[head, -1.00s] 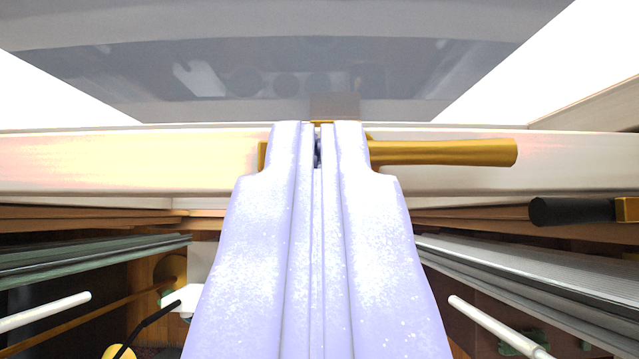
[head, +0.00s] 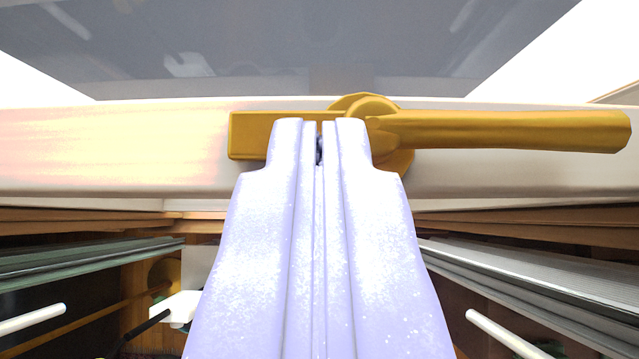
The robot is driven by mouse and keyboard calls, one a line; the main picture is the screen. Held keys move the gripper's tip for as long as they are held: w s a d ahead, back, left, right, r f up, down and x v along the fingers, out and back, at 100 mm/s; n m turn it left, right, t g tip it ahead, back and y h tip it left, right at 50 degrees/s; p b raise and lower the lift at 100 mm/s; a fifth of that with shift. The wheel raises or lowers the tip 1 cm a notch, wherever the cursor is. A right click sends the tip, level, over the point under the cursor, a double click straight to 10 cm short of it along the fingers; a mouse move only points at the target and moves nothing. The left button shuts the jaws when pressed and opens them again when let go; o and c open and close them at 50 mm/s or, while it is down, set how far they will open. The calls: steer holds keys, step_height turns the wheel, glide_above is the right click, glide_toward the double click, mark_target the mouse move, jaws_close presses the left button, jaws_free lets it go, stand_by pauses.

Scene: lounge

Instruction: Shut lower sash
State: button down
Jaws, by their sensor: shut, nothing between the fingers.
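The lower sash shows as a pale horizontal rail (head: 130,150) across the middle of the head view, with its grey glass pane (head: 280,50) above. A brass latch handle (head: 510,131) is mounted on the rail, its lever pointing right and its flat plate to the left. My gripper (head: 319,122) is shut and empty, its pale lavender fingers side by side. The fingertips lie in front of the latch and hide part of its base. I cannot tell whether they touch it.
Wooden trim (head: 520,221) runs below the rail. Grey slatted panels stand at the lower left (head: 90,255) and lower right (head: 540,285). White rods show at the left (head: 32,318) and right (head: 505,333). Bright open space lies beside the glass on both sides.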

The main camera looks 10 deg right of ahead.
step_height(320, 180, down, 12)
steer(key=b, duration=0.8)
steer(key=shift+r, duration=0.25)
steer(key=w+r+p+v, duration=0.1)
steer(key=w+r+v, duration=0.1)
steer(key=v, duration=1.1)
steer(key=s+a+r+n+t+y+b, duration=0.1)
steer(key=s+a+r+t+b, duration=0.2)
steer(key=s+a+r+b, duration=0.2)
steer(key=s+a+r+n+t+b, duration=0.1)
steer(key=s+a+r+t+b, duration=0.2)
steer(key=s+a+r+b, duration=0.3)
steer(key=s+r+b, duration=0.1)
steer(key=s+b, duration=0.4)
steer(key=b, duration=0.7)
steer(key=shift+s+t+y+b, duration=0.2)
steer(key=shift+t+y+b, duration=0.1)
steer(key=shift+y+b, duration=0.1)
